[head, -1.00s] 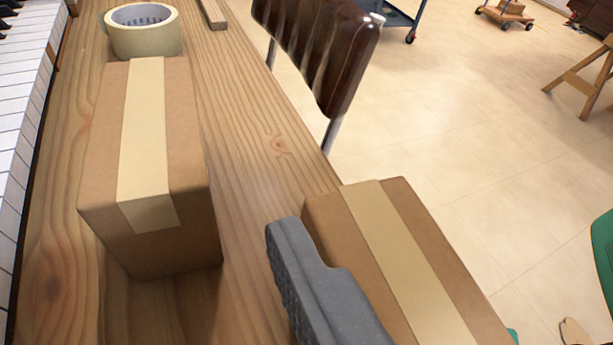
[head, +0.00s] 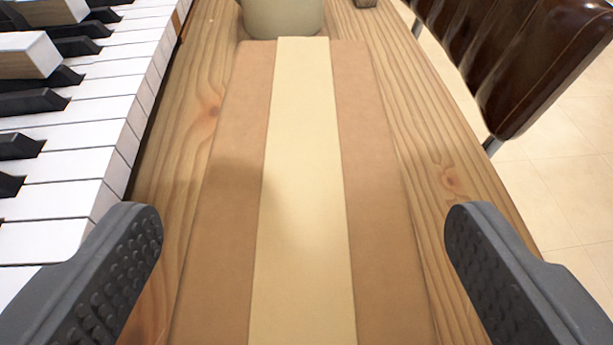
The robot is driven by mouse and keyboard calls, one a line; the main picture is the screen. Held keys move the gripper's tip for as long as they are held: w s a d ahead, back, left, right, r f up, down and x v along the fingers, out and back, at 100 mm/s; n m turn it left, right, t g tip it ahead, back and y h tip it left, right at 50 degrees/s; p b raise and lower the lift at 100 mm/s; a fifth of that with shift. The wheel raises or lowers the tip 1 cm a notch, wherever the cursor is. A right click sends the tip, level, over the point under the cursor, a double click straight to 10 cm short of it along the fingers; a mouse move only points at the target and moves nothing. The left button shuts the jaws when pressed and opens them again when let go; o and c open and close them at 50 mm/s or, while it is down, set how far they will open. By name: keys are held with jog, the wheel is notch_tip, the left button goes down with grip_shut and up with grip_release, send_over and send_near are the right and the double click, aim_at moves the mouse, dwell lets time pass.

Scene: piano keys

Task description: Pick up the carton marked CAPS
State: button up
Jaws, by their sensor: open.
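A brown carton (head: 385,190) with a pale tape strip (head: 305,180) along its top lies on the wooden bench top, long side running away from me. No marking shows on the faces in view, so I cannot tell whether it is the one marked CAPS. My gripper (head: 303,240) is open, one finger to the left of the carton and one to the right. Neither finger appears to touch it. The carton's near end is cut off by the bottom of the picture, and its sides are hidden from above.
Piano keys (head: 70,165) run along the left, with a pale block (head: 25,55) lying on them. A brown leather chair back (head: 530,50) rises at the right, past the edge of the wooden surface (head: 450,150).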

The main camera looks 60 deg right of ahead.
aim_at(306, 208)
jog(key=x, duration=0.4)
jog(key=shift+f+b, duration=0.15)
jog(key=shift+b, duration=0.25)
jog(key=shift+c, duration=0.3)
jog(key=c, duration=1.1)
